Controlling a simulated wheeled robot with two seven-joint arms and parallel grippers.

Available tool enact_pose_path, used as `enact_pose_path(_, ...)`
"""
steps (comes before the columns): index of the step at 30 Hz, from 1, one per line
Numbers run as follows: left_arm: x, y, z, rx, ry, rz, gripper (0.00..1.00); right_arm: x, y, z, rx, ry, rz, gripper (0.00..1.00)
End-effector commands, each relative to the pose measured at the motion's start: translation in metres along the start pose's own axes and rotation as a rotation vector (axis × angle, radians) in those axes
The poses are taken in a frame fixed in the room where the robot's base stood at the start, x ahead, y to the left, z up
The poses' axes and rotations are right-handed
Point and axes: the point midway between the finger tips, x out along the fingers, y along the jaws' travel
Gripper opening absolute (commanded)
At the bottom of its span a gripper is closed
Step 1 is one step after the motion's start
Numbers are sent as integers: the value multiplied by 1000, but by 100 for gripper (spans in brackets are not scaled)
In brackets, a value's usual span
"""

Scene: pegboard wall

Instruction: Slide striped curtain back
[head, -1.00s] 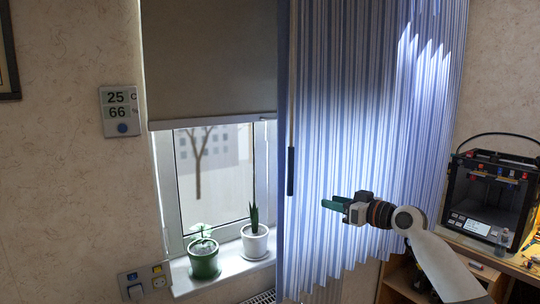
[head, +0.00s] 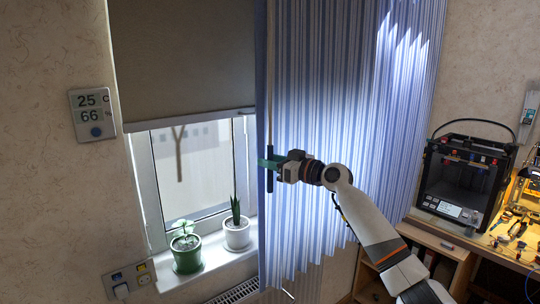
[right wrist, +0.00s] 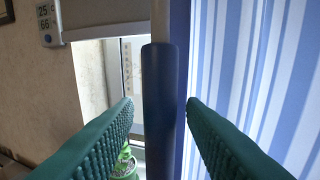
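The blue and white striped curtain (head: 340,110) hangs on the right of the window, its left edge beside the window opening. A thin wand with a dark blue handle (head: 270,182) hangs along that edge; the handle shows large in the right wrist view (right wrist: 160,110). My right gripper (head: 266,162) is at the upper part of the handle. In the right wrist view its green ribbed fingers (right wrist: 160,115) stand open on either side of the handle, with a gap visible on both sides. My left gripper is not in view.
A grey roller blind (head: 185,60) covers the upper window. A green pot (head: 188,258) and a white pot (head: 237,236) with plants stand on the sill. A 3D printer (head: 465,180) sits on a wooden bench at right. A wall thermometer (head: 93,115) hangs at left.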

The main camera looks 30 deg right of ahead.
Motion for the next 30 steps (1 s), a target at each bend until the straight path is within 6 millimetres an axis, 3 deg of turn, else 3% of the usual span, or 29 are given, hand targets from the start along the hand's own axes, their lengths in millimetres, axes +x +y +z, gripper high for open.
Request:
enact_pose_path(11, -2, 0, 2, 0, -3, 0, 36, 6, 0, -1, -1, 0, 0, 37)
enact_pose_path(18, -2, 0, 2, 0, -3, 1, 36, 6, 0, -1, -1, 0, 0, 0)
enact_pose_path(30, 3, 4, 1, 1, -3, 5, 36, 5, 0, -1, -1, -1, -2, 0)
